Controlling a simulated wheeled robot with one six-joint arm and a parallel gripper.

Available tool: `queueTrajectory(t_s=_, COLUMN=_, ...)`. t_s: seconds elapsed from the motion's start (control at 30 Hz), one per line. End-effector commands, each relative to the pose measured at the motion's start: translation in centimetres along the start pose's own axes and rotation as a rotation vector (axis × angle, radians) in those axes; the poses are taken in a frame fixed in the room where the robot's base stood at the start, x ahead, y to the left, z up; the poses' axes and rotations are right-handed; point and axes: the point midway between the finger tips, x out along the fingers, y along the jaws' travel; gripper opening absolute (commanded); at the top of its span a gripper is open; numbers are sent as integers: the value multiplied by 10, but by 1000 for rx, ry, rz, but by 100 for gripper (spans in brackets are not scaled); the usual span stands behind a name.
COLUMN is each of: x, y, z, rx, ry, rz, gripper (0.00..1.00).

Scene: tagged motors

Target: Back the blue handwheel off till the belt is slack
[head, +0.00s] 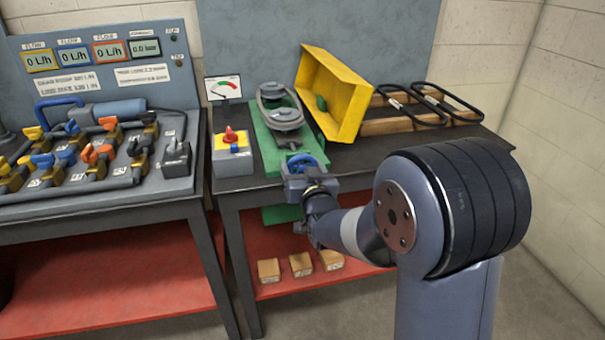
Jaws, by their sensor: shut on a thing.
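The blue handwheel (301,164) is at the front end of a green base plate (262,150) on the right bench. My gripper (302,178) reaches it from the front and is shut on it. The jaws hide part of the wheel. Behind it, the dark belt (262,103) runs around grey pulleys on the green plate. How tight the belt is cannot be told at this size. A small dial gauge (223,88) with a coloured scale stands behind the left side of the plate.
A grey box with a red switch (231,137) on a yellow plate stands left of the handwheel. A yellow guard (345,95) leans tilted right of the belt. Spare black belts (446,101) lie on a wooden rack. Wooden blocks (300,264) sit on the red lower shelf.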

Motion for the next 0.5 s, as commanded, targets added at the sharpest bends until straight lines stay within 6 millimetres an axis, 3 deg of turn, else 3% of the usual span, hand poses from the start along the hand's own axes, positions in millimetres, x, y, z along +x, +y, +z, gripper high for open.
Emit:
queueTrajectory(t_s=0.23, x=0, y=0, z=-1, rx=-1, ry=1, rz=0, gripper=46)
queueTrajectory(t_s=0.27, x=0, y=0, z=-1, rx=-1, ry=1, rz=0, gripper=71)
queueTrajectory(t_s=0.5, x=0, y=0, z=-1, rx=-1, ry=0, rz=0, gripper=90)
